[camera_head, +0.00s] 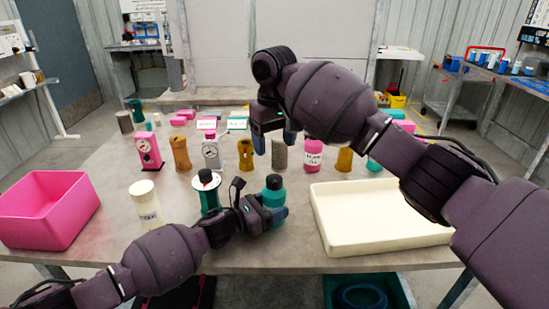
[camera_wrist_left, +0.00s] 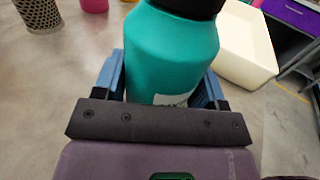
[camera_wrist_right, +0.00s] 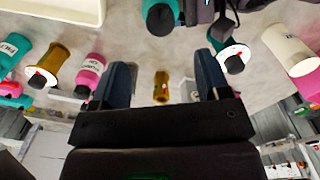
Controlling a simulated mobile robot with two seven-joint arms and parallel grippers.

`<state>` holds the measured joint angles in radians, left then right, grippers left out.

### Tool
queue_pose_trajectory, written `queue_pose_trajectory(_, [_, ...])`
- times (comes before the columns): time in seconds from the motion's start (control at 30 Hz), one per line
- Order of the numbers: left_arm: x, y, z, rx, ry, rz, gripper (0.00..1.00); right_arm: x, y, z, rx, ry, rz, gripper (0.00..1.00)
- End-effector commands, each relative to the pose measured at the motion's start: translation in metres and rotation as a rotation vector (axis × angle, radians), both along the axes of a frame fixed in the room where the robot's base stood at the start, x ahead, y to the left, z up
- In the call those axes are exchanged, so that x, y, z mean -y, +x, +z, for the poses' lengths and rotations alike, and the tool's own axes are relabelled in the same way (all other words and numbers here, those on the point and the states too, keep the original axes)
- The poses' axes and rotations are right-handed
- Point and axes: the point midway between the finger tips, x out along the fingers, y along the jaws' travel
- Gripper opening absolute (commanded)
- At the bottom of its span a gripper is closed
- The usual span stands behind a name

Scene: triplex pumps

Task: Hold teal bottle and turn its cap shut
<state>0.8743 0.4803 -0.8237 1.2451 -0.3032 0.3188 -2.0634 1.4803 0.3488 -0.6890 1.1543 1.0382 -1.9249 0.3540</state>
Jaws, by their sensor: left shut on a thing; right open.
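The teal bottle (camera_head: 273,197) with a dark cap (camera_head: 273,182) stands upright near the table's front, left of the cream tray. My left gripper (camera_head: 269,213) is shut around its body. In the left wrist view the teal bottle (camera_wrist_left: 170,58) sits between the blue fingers, the lower part of its black cap (camera_wrist_left: 193,5) at the top edge. My right gripper (camera_head: 273,138) is open and empty, pointing down above the table, behind and above the bottle. In the right wrist view the bottle's dark cap (camera_wrist_right: 160,17) shows beyond the open fingers (camera_wrist_right: 162,80).
A cream tray (camera_head: 380,248) lies right of the bottle and a pink bin (camera_head: 48,215) stands far left. A cream bottle (camera_head: 146,208) and a teal device with a white dial (camera_head: 207,190) stand left of my left gripper. Several pumps and bottles, including a pink one (camera_head: 312,155), stand behind.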

Motion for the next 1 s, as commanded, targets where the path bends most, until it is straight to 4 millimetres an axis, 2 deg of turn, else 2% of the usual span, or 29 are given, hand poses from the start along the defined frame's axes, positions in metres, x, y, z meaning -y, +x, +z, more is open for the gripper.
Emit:
queue_pose_trajectory(0.2, [0.000,0.000,-0.001,-0.001,-0.001,-0.001,0.31,0.000,0.000,0.015,-0.001,0.000,0.000,0.70])
queue_pose_trajectory(0.6, [0.000,0.000,-0.001,-0.001,-0.001,-0.001,0.31,0.000,0.000,0.017,-0.001,0.000,0.000,0.70])
queue_pose_trajectory(0.63, [0.000,0.000,-0.001,-0.001,-0.001,-0.001,0.68,0.000,0.000,0.017,-0.001,0.000,0.000,0.70])
queue_pose_trajectory(0.7, [0.000,0.000,-0.001,-0.001,-0.001,-0.001,0.79,0.000,0.000,0.017,-0.001,0.000,0.000,0.70])
queue_pose_trajectory(0.8, [0.000,0.000,-0.001,-0.001,-0.001,0.000,0.94,0.000,0.000,0.017,-0.001,0.000,0.000,0.70])
queue_pose_trajectory(1.0, [0.000,0.000,0.000,0.000,0.000,0.000,0.95,0.000,0.000,0.017,-0.001,0.000,0.000,0.70])
